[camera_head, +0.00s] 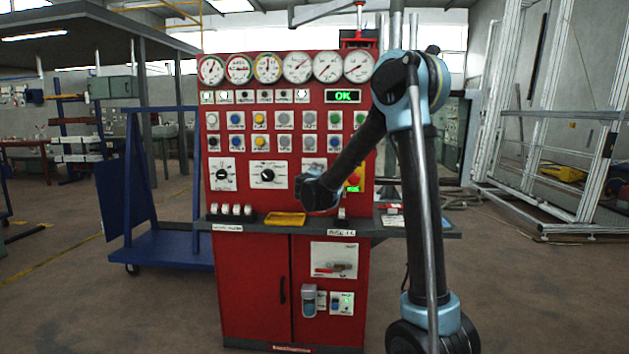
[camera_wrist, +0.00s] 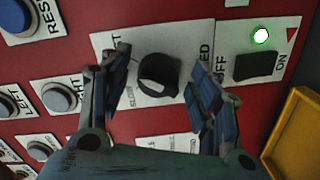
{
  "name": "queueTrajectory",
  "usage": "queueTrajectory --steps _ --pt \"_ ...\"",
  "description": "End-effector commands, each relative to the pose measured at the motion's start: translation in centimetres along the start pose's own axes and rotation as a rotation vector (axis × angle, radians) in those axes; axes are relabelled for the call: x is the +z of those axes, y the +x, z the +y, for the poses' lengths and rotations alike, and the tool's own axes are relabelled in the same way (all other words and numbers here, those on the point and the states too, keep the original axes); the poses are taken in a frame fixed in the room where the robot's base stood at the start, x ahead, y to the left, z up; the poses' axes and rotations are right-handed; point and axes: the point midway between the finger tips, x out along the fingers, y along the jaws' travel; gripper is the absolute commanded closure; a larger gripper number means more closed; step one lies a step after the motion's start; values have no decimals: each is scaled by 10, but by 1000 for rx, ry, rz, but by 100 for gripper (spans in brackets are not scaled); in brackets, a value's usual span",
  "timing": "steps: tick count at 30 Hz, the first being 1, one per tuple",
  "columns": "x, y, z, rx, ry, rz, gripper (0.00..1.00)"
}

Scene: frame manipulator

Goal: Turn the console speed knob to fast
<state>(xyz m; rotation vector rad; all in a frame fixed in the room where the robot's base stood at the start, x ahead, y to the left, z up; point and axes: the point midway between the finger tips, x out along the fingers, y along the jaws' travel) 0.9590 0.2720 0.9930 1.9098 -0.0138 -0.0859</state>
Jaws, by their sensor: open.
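In the wrist view, a black rotary knob (camera_wrist: 158,74) sits on a white label plate (camera_wrist: 135,42) on the red console. The plate's lettering is partly hidden by my fingers, and the knob's exact setting is hard to read. My gripper (camera_wrist: 160,84) is open, with one finger on each side of the knob and gaps between. It does not grip the knob. In the head view, my gripper (camera_head: 315,194) is in front of the red console (camera_head: 262,250), at the lower part of the panel, and covers much of the plate behind it.
A black OFF/ON switch (camera_wrist: 256,65) with a lit green lamp (camera_wrist: 261,35) sits right of the knob. Push buttons (camera_wrist: 60,97) lie to the left. The head view shows two other black knobs (camera_head: 267,175), gauges (camera_head: 297,67), a ledge with a yellow tray (camera_head: 285,219), and a green "OK" display (camera_head: 343,96).

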Motion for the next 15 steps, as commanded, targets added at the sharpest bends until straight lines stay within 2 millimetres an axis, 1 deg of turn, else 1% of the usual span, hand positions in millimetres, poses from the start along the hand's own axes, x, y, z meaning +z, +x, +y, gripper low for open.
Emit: queueTrajectory --steps 5,8,15 --pt "0 -11 0 0 0 2 43" --pt "-1 -26 0 -1 0 3 43" --pt "-1 -73 -1 -2 0 4 43"
